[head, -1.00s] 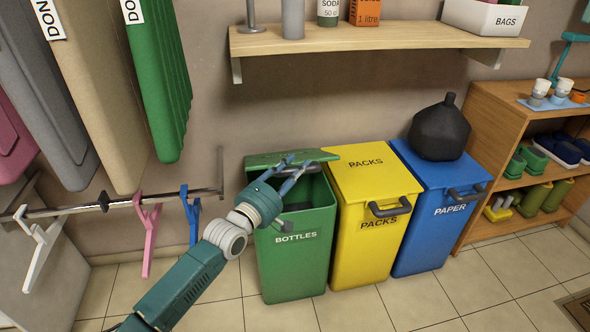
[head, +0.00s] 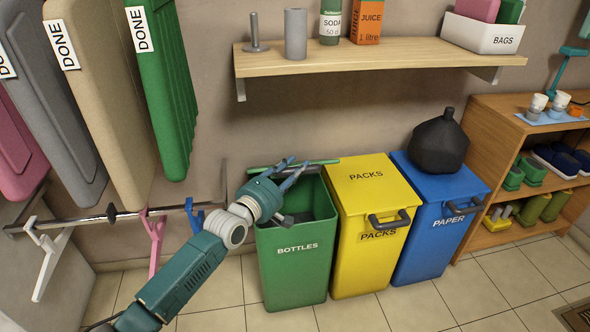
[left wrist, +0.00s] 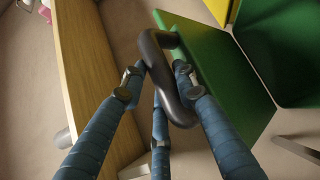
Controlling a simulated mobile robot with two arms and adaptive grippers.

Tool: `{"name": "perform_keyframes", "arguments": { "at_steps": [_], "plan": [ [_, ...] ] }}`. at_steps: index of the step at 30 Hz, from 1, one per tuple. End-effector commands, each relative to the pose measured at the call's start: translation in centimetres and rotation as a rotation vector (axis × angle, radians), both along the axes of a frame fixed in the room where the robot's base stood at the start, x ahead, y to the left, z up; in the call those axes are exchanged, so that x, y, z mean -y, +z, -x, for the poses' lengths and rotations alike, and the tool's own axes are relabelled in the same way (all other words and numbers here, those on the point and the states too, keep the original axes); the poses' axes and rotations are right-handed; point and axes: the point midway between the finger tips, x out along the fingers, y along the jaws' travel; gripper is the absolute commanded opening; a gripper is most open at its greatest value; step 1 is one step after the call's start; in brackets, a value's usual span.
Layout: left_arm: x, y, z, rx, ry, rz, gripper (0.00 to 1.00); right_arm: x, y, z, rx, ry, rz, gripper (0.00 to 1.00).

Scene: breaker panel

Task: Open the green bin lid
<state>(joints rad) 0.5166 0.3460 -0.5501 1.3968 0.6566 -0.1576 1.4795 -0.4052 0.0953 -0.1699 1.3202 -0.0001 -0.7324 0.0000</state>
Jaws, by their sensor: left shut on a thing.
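The green bin (head: 293,265) labelled BOTTLES stands at the left of the bin row. Its green lid (head: 318,163) is tilted up, seen nearly edge-on in the head view, and the dark inside of the bin shows. My left gripper (head: 287,172) is at the lid, above the bin opening. In the left wrist view, the lid (left wrist: 222,75) carries a dark curved handle (left wrist: 160,75), and the fingers of my left gripper (left wrist: 158,85) are closed around this handle. My right gripper is in neither view.
The yellow PACKS bin (head: 362,260) and blue PAPER bin (head: 425,240) stand close on the right, lids shut. A black bag (head: 439,145) sits on the blue one. A wooden shelf (head: 380,57) is above. Hanging coloured panels and a clip rail are at left.

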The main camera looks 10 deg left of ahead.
Motion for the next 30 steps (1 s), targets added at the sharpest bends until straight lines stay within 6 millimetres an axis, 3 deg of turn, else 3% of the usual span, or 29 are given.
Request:
{"name": "perform_keyframes", "arguments": {
  "at_steps": [11, 12, 15, 25, 30],
  "plan": [
    [-0.3, -0.1, -0.1, -0.001, 0.004, -0.009, 0.00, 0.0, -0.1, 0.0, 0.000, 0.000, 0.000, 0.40],
    [-0.3, -0.1, -0.1, -0.001, 0.004, -0.009, 0.33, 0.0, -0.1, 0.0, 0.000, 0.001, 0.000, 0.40],
    [-0.2, -0.1, -0.1, -0.001, 0.003, -0.006, 0.49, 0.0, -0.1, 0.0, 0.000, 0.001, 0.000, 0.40],
    [-0.2, 0.0, 0.2, 0.000, 0.001, -0.001, 0.49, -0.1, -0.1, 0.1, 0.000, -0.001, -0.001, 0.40],
    [-1.0, -0.1, 2.0, -0.002, 0.001, 0.000, 0.49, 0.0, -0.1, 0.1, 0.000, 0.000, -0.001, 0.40]
  ]
}}
